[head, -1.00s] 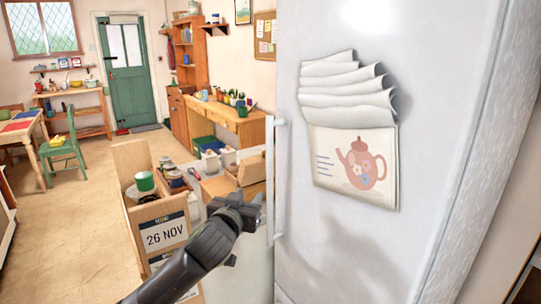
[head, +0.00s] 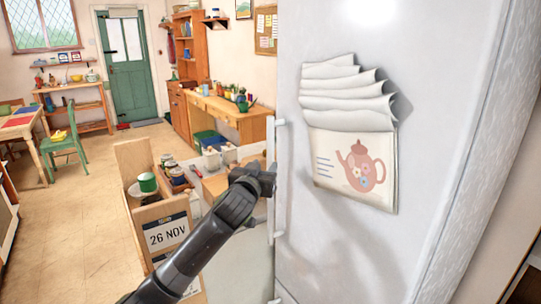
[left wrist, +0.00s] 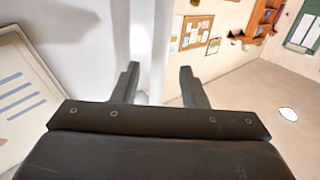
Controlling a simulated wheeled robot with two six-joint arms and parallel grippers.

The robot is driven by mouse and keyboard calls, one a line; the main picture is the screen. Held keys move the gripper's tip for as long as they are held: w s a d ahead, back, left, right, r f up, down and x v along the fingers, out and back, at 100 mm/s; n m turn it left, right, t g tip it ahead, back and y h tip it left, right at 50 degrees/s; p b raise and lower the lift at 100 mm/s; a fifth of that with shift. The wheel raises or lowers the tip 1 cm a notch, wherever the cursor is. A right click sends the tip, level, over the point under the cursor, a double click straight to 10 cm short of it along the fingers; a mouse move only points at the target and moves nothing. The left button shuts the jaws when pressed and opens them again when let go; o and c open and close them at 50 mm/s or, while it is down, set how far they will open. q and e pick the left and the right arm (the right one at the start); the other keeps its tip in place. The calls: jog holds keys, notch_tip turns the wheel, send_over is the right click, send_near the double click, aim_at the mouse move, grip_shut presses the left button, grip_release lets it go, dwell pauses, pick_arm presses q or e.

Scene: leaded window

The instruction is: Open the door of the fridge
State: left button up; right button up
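The white fridge (head: 440,120) fills the right half of the head view, and its door (head: 340,245) looks shut. A pale vertical bar handle (head: 278,140) runs along the door's left edge. My left gripper (head: 268,178) is at the middle of this handle and hides part of it. In the left wrist view its two fingers (left wrist: 160,72) are spread, with the white handle bar (left wrist: 163,40) showing between them. I cannot tell whether either finger touches the bar. My right gripper is in neither view.
Papers with a teapot picture (head: 352,165) hang on the door. A wooden unit with a date card (head: 167,234), jars and a green-lidded pot (head: 147,182) stands left of the fridge, close to my left arm. Open floor (head: 75,225) lies farther left.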

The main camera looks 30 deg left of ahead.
aim_at(269, 159)
pick_arm(q)
jog(key=shift+p+x, duration=0.7)
jog(key=shift+x, duration=2.75)
jog(key=shift+f, duration=0.1)
grip_shut()
